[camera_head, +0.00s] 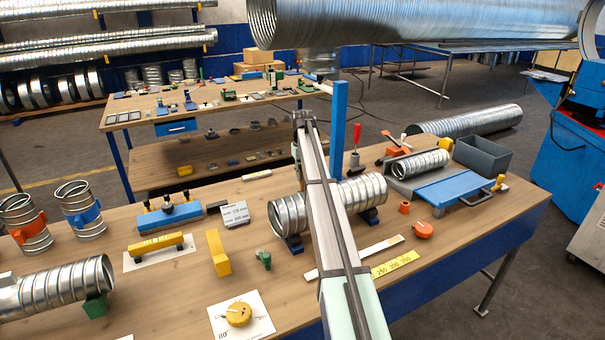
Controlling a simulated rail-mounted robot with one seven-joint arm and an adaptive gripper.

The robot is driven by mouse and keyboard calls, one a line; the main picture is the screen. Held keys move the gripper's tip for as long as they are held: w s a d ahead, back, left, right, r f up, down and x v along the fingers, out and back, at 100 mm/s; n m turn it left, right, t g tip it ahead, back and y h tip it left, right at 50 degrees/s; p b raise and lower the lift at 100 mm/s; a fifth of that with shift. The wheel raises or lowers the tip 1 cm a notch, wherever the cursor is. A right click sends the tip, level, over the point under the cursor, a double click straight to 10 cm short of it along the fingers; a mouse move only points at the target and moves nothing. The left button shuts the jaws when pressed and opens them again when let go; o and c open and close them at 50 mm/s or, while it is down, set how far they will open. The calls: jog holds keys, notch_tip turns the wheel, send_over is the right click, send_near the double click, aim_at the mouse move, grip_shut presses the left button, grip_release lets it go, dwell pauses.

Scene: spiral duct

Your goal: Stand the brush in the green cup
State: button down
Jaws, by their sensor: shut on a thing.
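My arm reaches from the bottom of the view up over the bench, and my gripper (299,142) is at its far end, largely hidden by my own arm. It is shut on a slim brownish thing, probably the brush (297,158), of which only a sliver shows left of the arm. I cannot make out bristles or its tilt. A small green object (264,260) stands on the bench left of my arm. A larger green block-like object (97,305) is at the lower left, against the duct. I cannot tell whether either is the green cup.
A ribbed duct (361,194) lies behind my arm on the bench (190,274). A blue post (338,130) and a red-handled tool (356,140) stand close right of my gripper. A yellow block (217,253) and yellow dial (238,314) are at the left front.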

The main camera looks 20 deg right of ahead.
jog(key=shift+f, duration=0.2)
jog(key=c, duration=0.9)
grip_release()
jog(key=shift+c, duration=0.2)
jog(key=shift+r, duration=0.1)
notch_tip(320, 180, up, 12)
jog(key=shift+f, duration=0.1)
